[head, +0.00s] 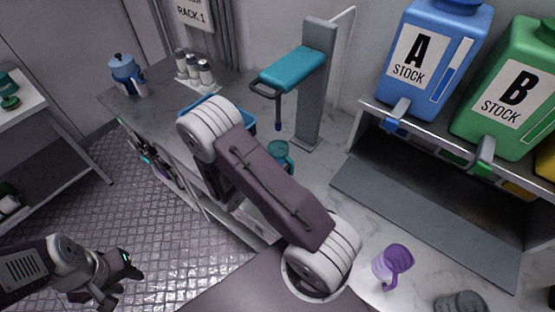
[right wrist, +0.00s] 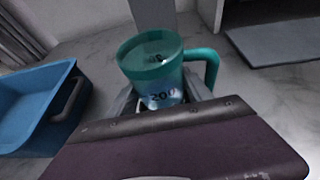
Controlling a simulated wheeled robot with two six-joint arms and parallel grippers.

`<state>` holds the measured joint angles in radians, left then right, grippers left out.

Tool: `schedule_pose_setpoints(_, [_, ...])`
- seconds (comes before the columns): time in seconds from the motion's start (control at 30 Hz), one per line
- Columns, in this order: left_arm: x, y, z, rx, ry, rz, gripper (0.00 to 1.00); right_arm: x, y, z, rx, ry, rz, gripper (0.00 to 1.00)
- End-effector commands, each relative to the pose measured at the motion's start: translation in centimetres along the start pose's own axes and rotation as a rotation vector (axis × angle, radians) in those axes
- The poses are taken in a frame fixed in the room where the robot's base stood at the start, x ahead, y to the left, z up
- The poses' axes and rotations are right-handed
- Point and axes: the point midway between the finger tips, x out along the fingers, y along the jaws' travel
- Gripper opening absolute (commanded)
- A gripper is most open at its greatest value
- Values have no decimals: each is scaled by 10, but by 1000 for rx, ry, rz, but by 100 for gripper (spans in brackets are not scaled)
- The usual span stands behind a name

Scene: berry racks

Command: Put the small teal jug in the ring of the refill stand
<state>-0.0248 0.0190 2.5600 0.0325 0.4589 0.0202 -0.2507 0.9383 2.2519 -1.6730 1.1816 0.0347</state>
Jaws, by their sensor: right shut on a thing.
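The small teal jug (right wrist: 150,68) is upright between the fingers of my right gripper (right wrist: 160,102), which is shut on it. Its handle points right and a "200" mark shows on its side. In the head view the jug (head: 281,152) is partly hidden by my right arm. The refill stand (head: 314,90) has a grey post and a teal top arm, with a dark loop (head: 263,90) at its front end. The jug is below and in front of this arm, apart from the loop. My left gripper (head: 124,272) is over the floor at lower left, with nothing visible in it.
A blue bin (right wrist: 40,100) stands left of the jug. Blue stock jug A (head: 425,60) and green stock jug B (head: 510,90) stand on a rack at right. A purple mug (head: 392,264) is on the counter. A blue pot (head: 126,72) and shakers (head: 193,68) are at the back left.

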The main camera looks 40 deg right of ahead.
Motion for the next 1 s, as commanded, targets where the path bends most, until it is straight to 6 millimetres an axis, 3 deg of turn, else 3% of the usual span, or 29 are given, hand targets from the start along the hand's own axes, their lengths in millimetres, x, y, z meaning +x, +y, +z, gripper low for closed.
schedule_pose_setpoints(0.77, [6, 0, 1, 0, 0, 0, 36, 2, 0, -5, 0, -1, 0, 4])
schedule_pose_setpoints(0.8, [5, 0, 0, 0, 0, 0, 36, 2, 0, -4, 0, -1, 0, 66])
schedule_pose_setpoints(0.87, [5, 0, 0, 0, 0, 0, 36, 2, 0, -4, 0, -1, 0, 83])
schedule_pose_setpoints(1.0, [5, 0, 0, 0, 0, 0, 36, 2, 0, -4, 0, 0, 0, 84])
